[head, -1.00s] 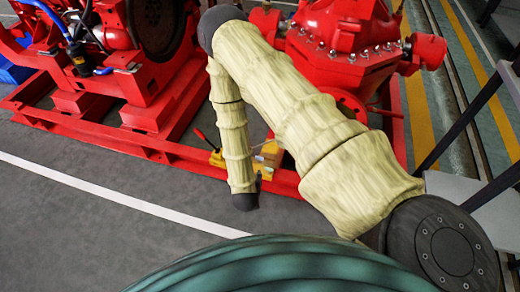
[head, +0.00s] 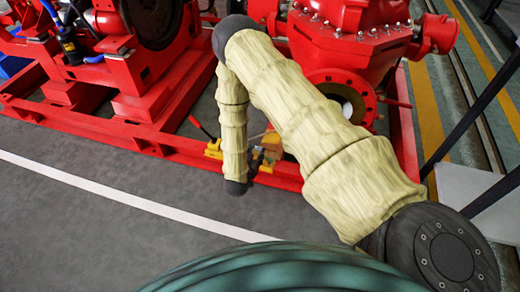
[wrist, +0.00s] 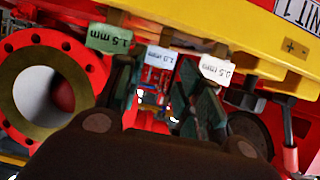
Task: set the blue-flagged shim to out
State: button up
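In the wrist view, a pale blue flag (wrist: 158,57) hangs under the yellow edge, between the two fingers of my gripper (wrist: 157,82). Its printing is small and upside down. The shim behind the flag is hidden or too dark to make out. My gripper is open, its dark fingers apart on either side of the flag; whether either touches anything cannot be told. A green flag (wrist: 108,39) reading 1.5 mm is at the left fingertip. A white flag (wrist: 217,68) is just right of the right finger.
A yellow block (wrist: 230,20) with a label spans the top of the wrist view. A red flange (wrist: 82,68) with a round opening is at the left. In the head view, a red pump (head: 350,30) and red base frame (head: 150,140) stand behind my arm. Grey floor lies in front.

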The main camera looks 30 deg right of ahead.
aim_at(260, 148)
jog(key=b+x, duration=0.1)
jog(key=x, duration=0.5)
jog(key=shift+w+d+f+b, duration=0.15)
jog(key=shift+d+f+b, duration=0.1)
jog(key=shift+b, duration=0.15)
grip_shut()
